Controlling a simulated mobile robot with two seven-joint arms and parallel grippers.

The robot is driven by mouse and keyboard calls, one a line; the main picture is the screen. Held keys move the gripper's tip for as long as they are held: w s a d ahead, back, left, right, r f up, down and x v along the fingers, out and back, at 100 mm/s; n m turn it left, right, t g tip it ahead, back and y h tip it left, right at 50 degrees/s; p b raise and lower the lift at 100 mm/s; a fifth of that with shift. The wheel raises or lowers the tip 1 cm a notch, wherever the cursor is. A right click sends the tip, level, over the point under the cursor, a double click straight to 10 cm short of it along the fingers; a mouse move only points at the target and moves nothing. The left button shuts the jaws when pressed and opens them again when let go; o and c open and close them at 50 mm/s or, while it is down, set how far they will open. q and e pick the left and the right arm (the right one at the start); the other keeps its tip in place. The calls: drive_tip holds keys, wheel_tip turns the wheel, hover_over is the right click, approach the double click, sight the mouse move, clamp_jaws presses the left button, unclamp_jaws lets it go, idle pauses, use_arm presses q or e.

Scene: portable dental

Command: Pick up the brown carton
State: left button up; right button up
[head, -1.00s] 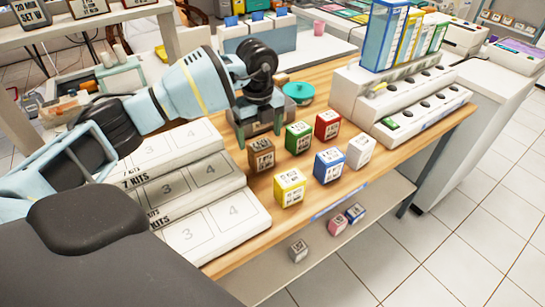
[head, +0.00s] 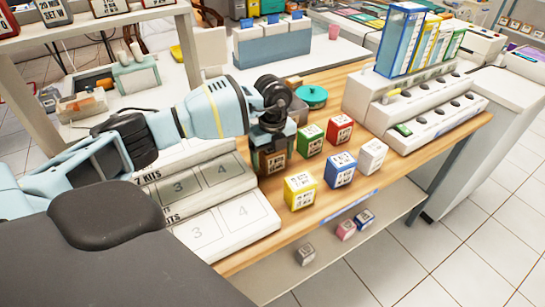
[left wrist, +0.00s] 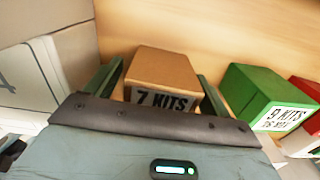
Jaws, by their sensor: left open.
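The brown carton (head: 272,161) stands on the wooden table, beside the white stepped kit trays. In the left wrist view the brown carton (left wrist: 162,76) shows a "7 KITS" label and sits between the two fingers of my left gripper (left wrist: 155,85). The fingers are apart, with one on each side of the carton, and a gap shows at least on the left. In the head view my left gripper (head: 272,150) comes down over the carton from above and hides its top. My right gripper is not in view.
A green carton (head: 310,140) stands close to the right of the brown one, also in the left wrist view (left wrist: 262,95). Red (head: 339,129), yellow (head: 300,191), blue (head: 340,169) and white (head: 372,155) cartons stand nearby. The stepped trays (head: 222,222) lie close on the left.

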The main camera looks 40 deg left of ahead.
use_arm(q)
drive_tip(key=shift+f, duration=0.2)
drive_tip(key=c, duration=1.1)
drive_tip(key=shift+r, duration=0.15)
wheel_tip(320, 180, up, 10)
drive_tip(key=shift+f, duration=0.1)
